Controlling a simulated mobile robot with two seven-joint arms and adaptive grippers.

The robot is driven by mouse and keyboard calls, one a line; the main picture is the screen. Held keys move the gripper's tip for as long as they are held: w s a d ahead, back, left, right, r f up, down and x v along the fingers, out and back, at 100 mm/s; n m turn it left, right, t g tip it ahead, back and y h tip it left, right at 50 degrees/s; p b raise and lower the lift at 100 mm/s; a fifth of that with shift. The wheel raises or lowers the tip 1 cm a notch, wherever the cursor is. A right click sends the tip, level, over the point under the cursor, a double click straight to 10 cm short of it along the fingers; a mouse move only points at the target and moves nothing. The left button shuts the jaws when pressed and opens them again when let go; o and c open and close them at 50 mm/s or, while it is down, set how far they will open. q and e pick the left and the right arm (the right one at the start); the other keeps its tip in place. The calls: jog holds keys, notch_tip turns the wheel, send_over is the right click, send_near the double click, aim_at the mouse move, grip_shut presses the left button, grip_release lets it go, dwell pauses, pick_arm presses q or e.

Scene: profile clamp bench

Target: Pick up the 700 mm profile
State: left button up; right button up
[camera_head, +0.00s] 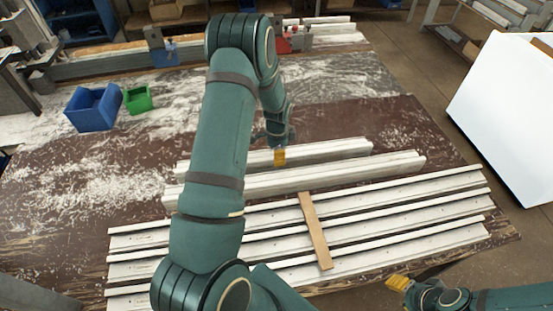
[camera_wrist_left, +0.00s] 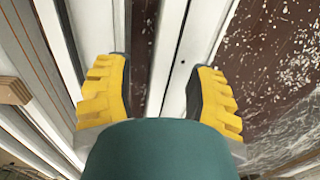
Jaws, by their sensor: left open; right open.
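Two shorter white profiles lie side by side at the back of the group. The rear one (camera_head: 335,149) is the shortest and the one before it (camera_head: 370,167) is somewhat longer. No length mark is readable, so I cannot tell which is the 700 mm profile. My left gripper (camera_head: 279,157) is open and empty, pointing down at the rear profile. In the left wrist view its yellow fingers (camera_wrist_left: 157,72) stand on either side of this profile (camera_wrist_left: 200,40); contact cannot be told. My arm hides the profiles' left parts. My right gripper (camera_head: 398,283) is open and empty at the front right.
Several longer profiles (camera_head: 420,190) lie in front, with a wooden strip (camera_head: 315,230) across them. A blue bin (camera_head: 93,107) and a green bin (camera_head: 138,99) stand at the back left. A clamp bench runs along the back.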

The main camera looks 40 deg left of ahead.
pick_arm(q)
jog(key=shift+f, duration=1.3)
jog(key=shift+c, duration=0.4)
grip_shut()
jog(key=shift+w, duration=0.1)
